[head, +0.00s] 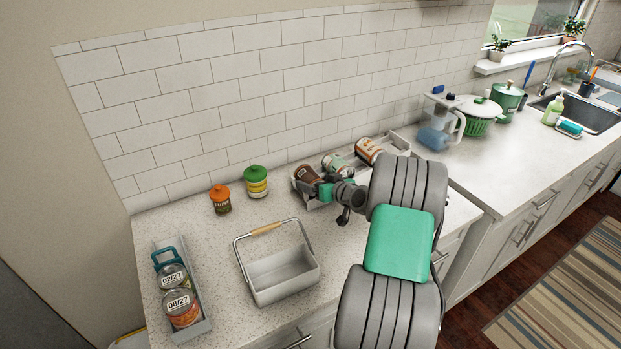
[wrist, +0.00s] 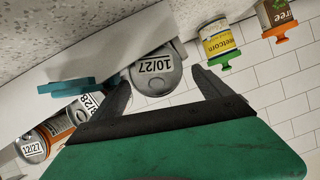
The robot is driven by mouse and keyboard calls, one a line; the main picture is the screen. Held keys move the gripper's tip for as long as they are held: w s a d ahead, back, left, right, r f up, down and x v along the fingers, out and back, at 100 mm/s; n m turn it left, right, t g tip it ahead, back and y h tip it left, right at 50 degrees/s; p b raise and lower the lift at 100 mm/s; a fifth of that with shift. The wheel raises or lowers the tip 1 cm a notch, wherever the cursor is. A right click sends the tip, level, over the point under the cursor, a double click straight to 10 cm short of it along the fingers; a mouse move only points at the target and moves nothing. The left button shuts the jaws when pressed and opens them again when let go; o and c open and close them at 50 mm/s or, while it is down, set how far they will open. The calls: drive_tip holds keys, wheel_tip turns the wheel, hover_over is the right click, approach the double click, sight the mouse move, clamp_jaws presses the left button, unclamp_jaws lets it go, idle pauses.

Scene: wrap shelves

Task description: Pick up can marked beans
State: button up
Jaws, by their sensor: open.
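No label reading "beans" is legible in either view. Several cans lie on their sides in a light tray (head: 400,147) by the back wall. They are a brown can (head: 305,176), a green-and-white can (head: 337,164) and an orange-and-white can (head: 368,150). My gripper (head: 330,196) is at the brown can's near end and hides part of the tray. In the wrist view my gripper (wrist: 158,84) is open, with a can end marked 10/27 (wrist: 156,72) between and just beyond its fingers. Ends marked 12/28 (wrist: 88,103) and 12/27 (wrist: 33,147) show to the left.
A green-lidded sweetcorn jar (head: 257,183) and an orange-lidded puree jar (head: 220,199) stand left of the tray. An empty grey basket (head: 285,280) with a raised handle stands in front.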

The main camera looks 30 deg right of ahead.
drive_tip(key=p+x, duration=0.1)
drive_tip(key=x, duration=0.3)
drive_tip(key=shift+w, duration=0.1)
drive_tip(key=shift+d, duration=0.1)
drive_tip(key=c, duration=1.9)
